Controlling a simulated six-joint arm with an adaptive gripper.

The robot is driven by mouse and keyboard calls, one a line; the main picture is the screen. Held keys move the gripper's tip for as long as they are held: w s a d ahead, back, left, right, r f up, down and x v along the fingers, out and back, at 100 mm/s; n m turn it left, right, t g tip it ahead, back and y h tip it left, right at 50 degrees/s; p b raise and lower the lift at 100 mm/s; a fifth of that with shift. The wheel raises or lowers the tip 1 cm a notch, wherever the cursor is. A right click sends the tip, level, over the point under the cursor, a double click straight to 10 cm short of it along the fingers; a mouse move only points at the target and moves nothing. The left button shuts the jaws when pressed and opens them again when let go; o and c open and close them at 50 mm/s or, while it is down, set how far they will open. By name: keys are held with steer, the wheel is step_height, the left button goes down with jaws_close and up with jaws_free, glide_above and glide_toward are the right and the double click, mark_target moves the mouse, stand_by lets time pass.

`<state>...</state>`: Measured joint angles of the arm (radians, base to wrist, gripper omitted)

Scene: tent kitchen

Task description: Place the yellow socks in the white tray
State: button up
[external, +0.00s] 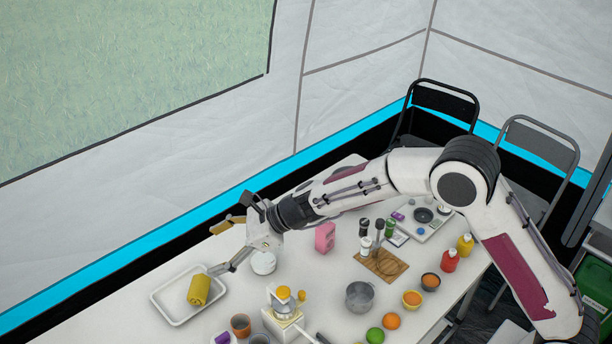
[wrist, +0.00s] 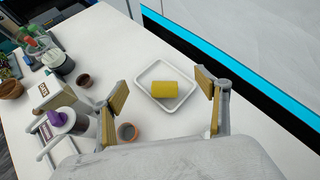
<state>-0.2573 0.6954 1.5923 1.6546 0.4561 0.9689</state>
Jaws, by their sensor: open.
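The yellow socks (external: 199,290) are a rolled yellow bundle lying inside the white tray (external: 165,311) at the left end of the table. In the wrist view the socks (wrist: 165,89) rest inside the tray (wrist: 150,75), apart from my fingers. My gripper (external: 222,250) is open and empty, above the table just right of and behind the tray. In the wrist view its two fingers (wrist: 160,102) stand wide apart, with the tray visible between and beyond them.
Right of the tray are brown cups (external: 241,325), a white round container (external: 263,262), a pink carton (external: 325,237), a metal pot (external: 360,297) and a wooden board (external: 382,264). Several fruits and bottles stand farther right. The tent wall runs behind the table.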

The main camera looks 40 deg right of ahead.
steer(key=f, duration=0.1)
steer(key=w+f+m, duration=0.1)
steer(key=f, duration=0.1)
steer(key=w+a+f+m, duration=0.1)
steer(key=shift+f, duration=0.15)
glide_toward(205, 282)
steer(key=x, duration=0.4)
steer(key=shift+w+a, duration=0.1)
steer(key=shift+a, duration=0.05)
steer(key=shift+w+a+f, duration=0.1)
steer(key=shift+f, duration=0.15)
steer(key=shift+w+a+f, duration=0.35)
steer(key=shift+w+a, duration=0.05)
steer(key=shift+a, duration=0.05)
steer(key=shift+w, duration=0.1)
steer(key=shift+x, duration=2.85)
steer(key=c, duration=1.2)
